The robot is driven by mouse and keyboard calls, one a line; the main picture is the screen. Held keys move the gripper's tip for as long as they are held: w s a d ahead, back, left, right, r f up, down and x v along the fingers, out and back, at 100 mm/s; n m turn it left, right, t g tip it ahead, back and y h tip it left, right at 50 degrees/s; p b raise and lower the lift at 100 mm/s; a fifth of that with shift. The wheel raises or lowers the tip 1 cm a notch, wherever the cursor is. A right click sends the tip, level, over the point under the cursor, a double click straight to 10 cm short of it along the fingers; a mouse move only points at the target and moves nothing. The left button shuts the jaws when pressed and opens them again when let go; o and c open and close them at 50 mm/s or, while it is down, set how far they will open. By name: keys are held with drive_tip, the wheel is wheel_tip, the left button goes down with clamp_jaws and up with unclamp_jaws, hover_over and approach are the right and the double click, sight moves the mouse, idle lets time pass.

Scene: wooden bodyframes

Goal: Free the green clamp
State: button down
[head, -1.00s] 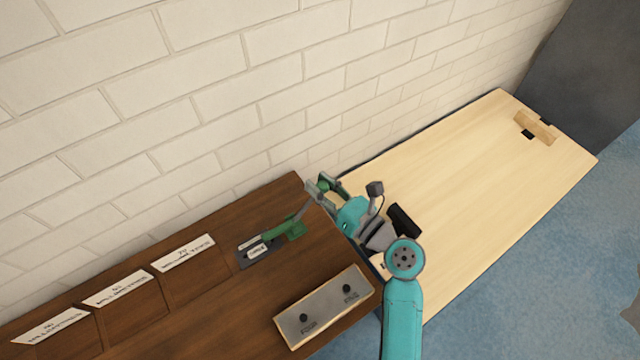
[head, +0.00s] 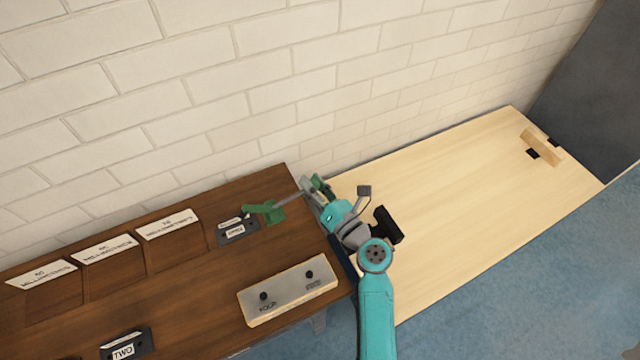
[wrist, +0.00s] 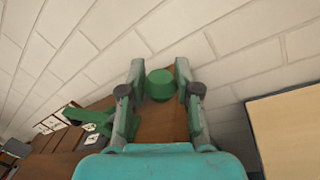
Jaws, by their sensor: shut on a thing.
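The green clamp (head: 268,211) is on the dark wooden table near its back right corner. Its green arm reaches left to a dark block with a white label (head: 238,231). A grey rod runs from the clamp to the right, up to my gripper (head: 312,188). In the wrist view, my gripper (wrist: 159,88) is shut on a green knob (wrist: 159,84), which looks like the end of the clamp's handle. The clamp's green body (wrist: 90,118) shows left of the fingers. The link between knob and body is hidden in the wrist view.
A box with two black knobs (head: 288,290) stands at the table's front right. Labelled trays (head: 105,250) line the back left, and a block marked TWO (head: 125,345) is in front. A pale wooden board (head: 440,200) lies right. The brick wall is close behind.

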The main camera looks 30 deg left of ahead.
drive_tip(key=shift+f, duration=0.35)
drive_tip(key=c, duration=0.8)
unclamp_jaws()
drive_tip(key=shift+r, duration=0.1)
drive_tip(key=v, duration=1.2)
drive_tip(key=shift+s, duration=0.1)
